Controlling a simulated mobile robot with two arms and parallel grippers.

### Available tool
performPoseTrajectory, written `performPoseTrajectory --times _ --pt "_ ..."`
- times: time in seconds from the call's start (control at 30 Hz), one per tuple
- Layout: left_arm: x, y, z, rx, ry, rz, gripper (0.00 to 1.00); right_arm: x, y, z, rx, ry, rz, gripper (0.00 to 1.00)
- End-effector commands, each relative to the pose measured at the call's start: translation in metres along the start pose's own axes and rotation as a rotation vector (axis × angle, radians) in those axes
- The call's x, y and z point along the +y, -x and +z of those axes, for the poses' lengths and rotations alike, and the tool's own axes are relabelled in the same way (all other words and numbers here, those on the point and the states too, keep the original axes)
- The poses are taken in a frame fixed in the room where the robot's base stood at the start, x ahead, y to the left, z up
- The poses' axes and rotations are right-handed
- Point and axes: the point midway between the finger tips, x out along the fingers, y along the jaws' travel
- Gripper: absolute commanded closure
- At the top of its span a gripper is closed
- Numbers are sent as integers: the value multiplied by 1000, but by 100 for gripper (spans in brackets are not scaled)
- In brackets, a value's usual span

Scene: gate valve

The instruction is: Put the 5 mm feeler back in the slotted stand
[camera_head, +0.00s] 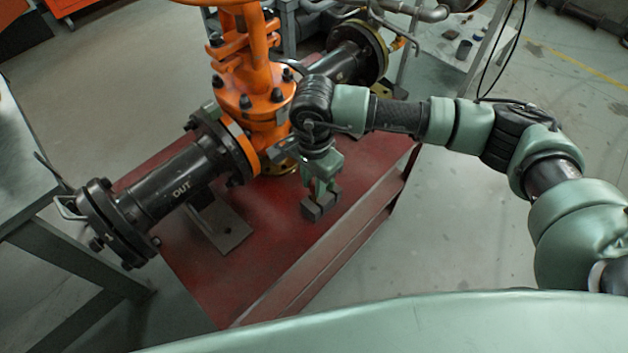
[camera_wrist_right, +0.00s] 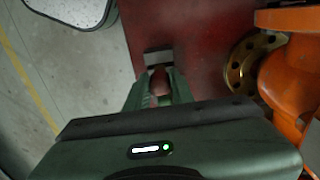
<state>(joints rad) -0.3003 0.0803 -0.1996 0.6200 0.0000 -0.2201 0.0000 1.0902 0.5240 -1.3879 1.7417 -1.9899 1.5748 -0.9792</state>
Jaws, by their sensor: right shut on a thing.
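The slotted stand (camera_head: 318,210), a small dark grey block with raised parts, sits on the red table top near its right edge. My right gripper (camera_head: 322,190) points down right at the stand. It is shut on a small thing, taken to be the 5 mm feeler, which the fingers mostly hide. In the right wrist view the gripper (camera_wrist_right: 158,92) has a brownish piece (camera_wrist_right: 159,80) between its fingers, with the grey stand (camera_wrist_right: 158,57) just beyond. I cannot tell whether the feeler is in a slot. My left gripper is out of view.
The orange valve (camera_head: 262,95) and the black pipe marked OUT (camera_head: 175,185) stand on the red table (camera_head: 245,275), left of my right arm. A flange ring (camera_wrist_right: 240,65) is close by in the right wrist view. The front of the table is clear.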

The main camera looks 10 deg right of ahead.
Motion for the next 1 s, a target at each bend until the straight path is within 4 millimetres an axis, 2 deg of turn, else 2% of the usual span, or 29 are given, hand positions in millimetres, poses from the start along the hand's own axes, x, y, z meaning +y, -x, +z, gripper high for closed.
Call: performPoseTrajectory --times 1.0 --pt "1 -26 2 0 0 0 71 0 -27 0 0 0 0 100"
